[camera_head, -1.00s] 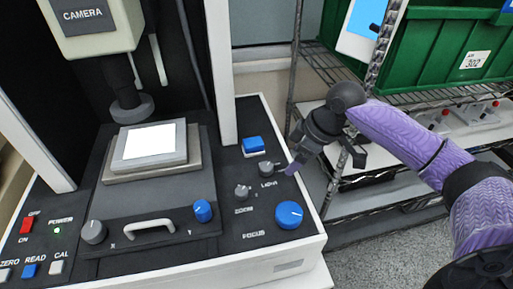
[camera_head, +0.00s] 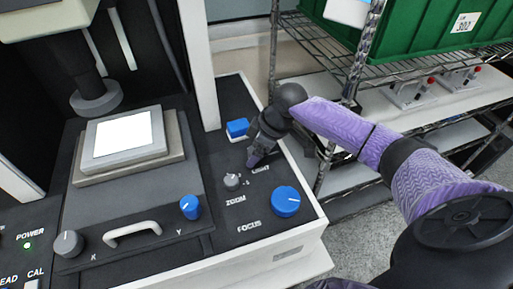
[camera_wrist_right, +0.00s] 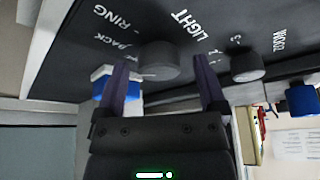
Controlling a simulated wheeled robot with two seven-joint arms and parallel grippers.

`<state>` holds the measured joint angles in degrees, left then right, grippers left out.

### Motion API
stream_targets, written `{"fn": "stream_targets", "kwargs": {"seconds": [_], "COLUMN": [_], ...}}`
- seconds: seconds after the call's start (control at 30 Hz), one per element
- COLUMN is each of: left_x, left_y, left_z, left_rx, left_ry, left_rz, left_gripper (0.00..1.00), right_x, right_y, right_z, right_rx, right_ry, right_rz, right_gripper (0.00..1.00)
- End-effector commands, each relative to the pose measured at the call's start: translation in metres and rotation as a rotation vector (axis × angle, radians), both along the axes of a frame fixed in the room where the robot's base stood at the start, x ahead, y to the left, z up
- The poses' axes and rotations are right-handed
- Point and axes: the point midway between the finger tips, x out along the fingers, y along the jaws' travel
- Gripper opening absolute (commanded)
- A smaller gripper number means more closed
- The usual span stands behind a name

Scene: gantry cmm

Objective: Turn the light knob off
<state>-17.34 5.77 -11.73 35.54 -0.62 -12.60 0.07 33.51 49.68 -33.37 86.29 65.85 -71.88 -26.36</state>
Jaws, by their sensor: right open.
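The light knob (camera_wrist_right: 158,60) is a grey round knob beside the word LIGHT on the dark panel. In the right wrist view it sits between the two purple fingers of my right gripper (camera_wrist_right: 163,85), which are open and on either side of it; I cannot tell whether they touch it. In the head view my right gripper (camera_head: 257,157) reaches down onto the panel and hides the light knob. My left gripper is not in view.
Close by are the grey zoom knob (camera_head: 231,181), the large blue focus knob (camera_head: 286,201) and a blue button (camera_head: 237,128). A white post (camera_head: 198,65) stands left of my gripper. A wire shelf (camera_head: 400,66) with a green bin (camera_head: 415,32) is at the right.

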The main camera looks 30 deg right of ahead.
Motion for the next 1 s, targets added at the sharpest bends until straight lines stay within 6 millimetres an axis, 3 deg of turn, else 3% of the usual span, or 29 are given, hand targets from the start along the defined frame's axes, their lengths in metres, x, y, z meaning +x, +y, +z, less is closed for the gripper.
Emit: {"fn": "stream_targets", "kwargs": {"seconds": [0.07,0.4,0.5,0.77,1.0], "left_x": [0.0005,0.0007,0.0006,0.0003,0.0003], "left_y": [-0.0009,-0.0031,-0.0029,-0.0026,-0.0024], "left_z": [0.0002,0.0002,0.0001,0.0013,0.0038], "left_rx": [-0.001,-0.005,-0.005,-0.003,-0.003], "left_ry": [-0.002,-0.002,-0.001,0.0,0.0], "left_rz": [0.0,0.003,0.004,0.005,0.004], "left_gripper": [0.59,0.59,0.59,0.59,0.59], "right_x": [0.0,-0.0001,-0.0001,0.0002,0.0009], "right_y": [-0.0001,-0.0003,-0.0003,-0.0004,-0.0006], "right_z": [0.0005,0.0006,0.0006,0.0011,0.0015], "right_rx": [0.0,0.0,0.0,0.0,0.003], "right_ry": [0.0,0.0,0.0,0.0,0.0], "right_rz": [0.0,0.0,0.0,0.032,0.173], "right_gripper": [0.88,0.16,0.0,0.0,0.0]}}
